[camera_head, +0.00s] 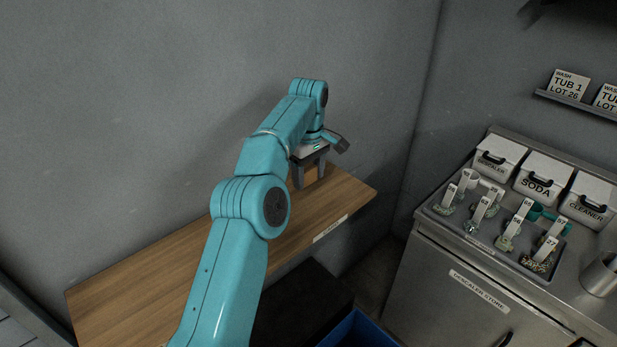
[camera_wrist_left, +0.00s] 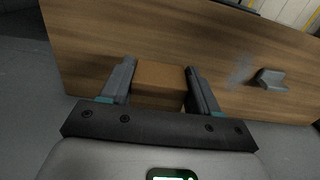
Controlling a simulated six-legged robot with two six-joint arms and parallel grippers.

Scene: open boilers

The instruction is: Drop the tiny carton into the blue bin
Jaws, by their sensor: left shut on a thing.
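My left gripper (camera_head: 310,176) reaches down over the wooden shelf by the grey wall. In the left wrist view its two fingers stand on either side of a small brown carton (camera_wrist_left: 158,82), and the gripper is shut on it. The carton is at the shelf surface; I cannot tell whether it touches the wood. In the head view I cannot make out the carton. The blue bin (camera_head: 360,332) shows only in part at the bottom edge of the head view, below and in front of the shelf. My right gripper is not in view.
The wooden shelf (camera_head: 130,285) is otherwise mostly bare, with a label on its front edge. A small grey piece (camera_wrist_left: 270,80) shows against the wood in the wrist view. At right, a steel cabinet (camera_head: 440,275) bears a tray with tagged items, labelled white boxes and a metal cup (camera_head: 602,275).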

